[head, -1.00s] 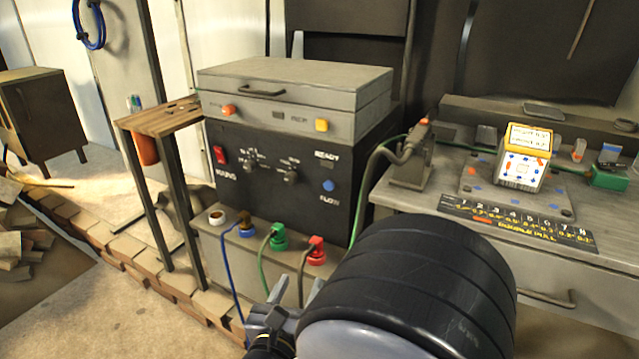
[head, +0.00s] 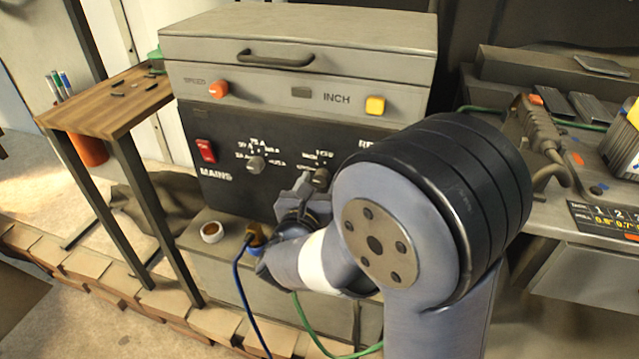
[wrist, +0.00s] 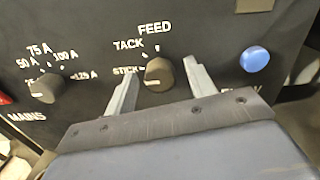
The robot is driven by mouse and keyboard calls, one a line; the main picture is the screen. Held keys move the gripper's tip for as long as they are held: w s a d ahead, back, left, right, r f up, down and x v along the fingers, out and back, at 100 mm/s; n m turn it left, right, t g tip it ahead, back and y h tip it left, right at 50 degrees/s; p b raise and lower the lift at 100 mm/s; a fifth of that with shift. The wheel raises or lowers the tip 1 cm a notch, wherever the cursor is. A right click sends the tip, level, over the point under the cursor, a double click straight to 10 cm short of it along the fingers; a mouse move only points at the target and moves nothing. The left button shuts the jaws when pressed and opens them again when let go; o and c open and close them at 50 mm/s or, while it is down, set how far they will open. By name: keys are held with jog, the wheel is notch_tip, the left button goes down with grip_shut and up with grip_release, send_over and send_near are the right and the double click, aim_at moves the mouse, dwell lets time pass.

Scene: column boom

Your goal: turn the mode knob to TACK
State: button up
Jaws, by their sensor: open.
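The mode knob (wrist: 159,75) is a dark round knob on the black front panel, with STICK at its left, TACK at its upper left and FEED above it. A pale mark shows low on its left face; I cannot tell surely which label it points to. In the head view the mode knob (head: 321,178) shows just beyond my gripper (head: 303,190). In the wrist view my gripper (wrist: 161,69) is open, one finger on each side of the knob, with visible gaps. Whether the fingertips reach past the knob's face is unclear.
The amperage knob (wrist: 46,86) sits left of the mode knob, and a blue FLOW button (wrist: 254,59) sits right. The red MAINS switch (head: 206,151) is at the panel's left. A blue cable (head: 239,290) hangs below. A wooden side table (head: 105,103) stands left.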

jog(key=shift+c, duration=0.4)
jog(key=c, duration=0.9)
jog(key=shift+f+m+b, duration=0.1)
jog(key=shift+m+b, duration=0.2)
jog(key=shift+b, duration=0.2)
jog(key=m+b, duration=0.8)
jog(key=b, duration=0.1)
jog(key=shift+b, duration=0.3)
